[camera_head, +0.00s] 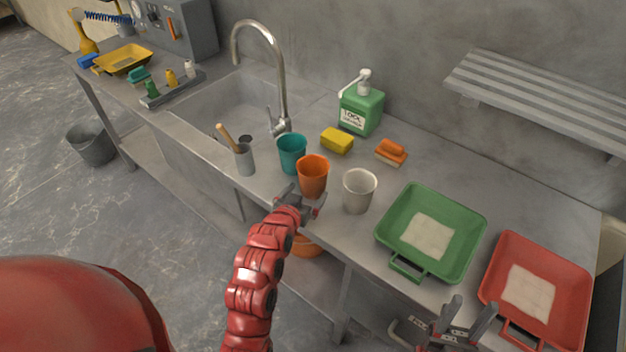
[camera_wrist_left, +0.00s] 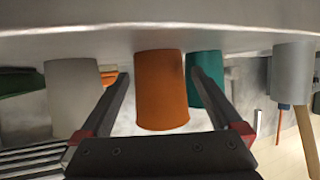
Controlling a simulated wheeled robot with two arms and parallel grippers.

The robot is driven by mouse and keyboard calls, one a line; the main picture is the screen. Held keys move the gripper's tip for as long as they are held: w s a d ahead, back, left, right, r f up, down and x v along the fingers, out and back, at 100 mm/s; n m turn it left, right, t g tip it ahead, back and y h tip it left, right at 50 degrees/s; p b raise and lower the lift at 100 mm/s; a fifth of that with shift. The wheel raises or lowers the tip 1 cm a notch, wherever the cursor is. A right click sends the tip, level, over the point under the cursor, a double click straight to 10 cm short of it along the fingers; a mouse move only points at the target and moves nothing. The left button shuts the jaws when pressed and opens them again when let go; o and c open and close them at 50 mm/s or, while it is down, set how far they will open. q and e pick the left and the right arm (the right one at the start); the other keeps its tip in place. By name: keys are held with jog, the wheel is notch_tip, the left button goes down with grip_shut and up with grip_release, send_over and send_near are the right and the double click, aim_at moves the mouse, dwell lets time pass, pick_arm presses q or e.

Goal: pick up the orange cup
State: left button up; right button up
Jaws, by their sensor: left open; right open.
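The orange cup (camera_head: 313,174) stands upright on the grey counter near its front edge. My left gripper (camera_head: 305,197) is open at the cup's near side. In the left wrist view, which is upside down, the orange cup (camera_wrist_left: 161,92) appears between the two open fingers of the left gripper (camera_wrist_left: 160,77), with a gap on each side. I cannot tell how far the fingers reach around it. My right gripper (camera_head: 465,318) is open and empty, by the counter's front edge near the green and red trays.
A teal cup (camera_head: 292,152) stands close behind left of the orange cup, and a white cup (camera_head: 359,190) close to its right. A grey holder (camera_head: 245,158) with a wooden handle stands further left. The green tray (camera_head: 405,222) and red tray (camera_head: 573,270) lie to the right.

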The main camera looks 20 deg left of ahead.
aim_at(309, 190)
pick_arm(q)
jog(key=shift+w+p, duration=0.3)
jog(key=shift+w, duration=0.15)
jog(key=p+x, duration=0.1)
jog(key=x, duration=0.2)
jog(key=shift+w+d, duration=0.1)
jog(key=shift+d, duration=0.05)
jog(key=shift+w+p, duration=0.35)
jog(key=shift+w+f, duration=0.15)
jog(key=shift+f, duration=0.1)
jog(key=c, duration=1.2)
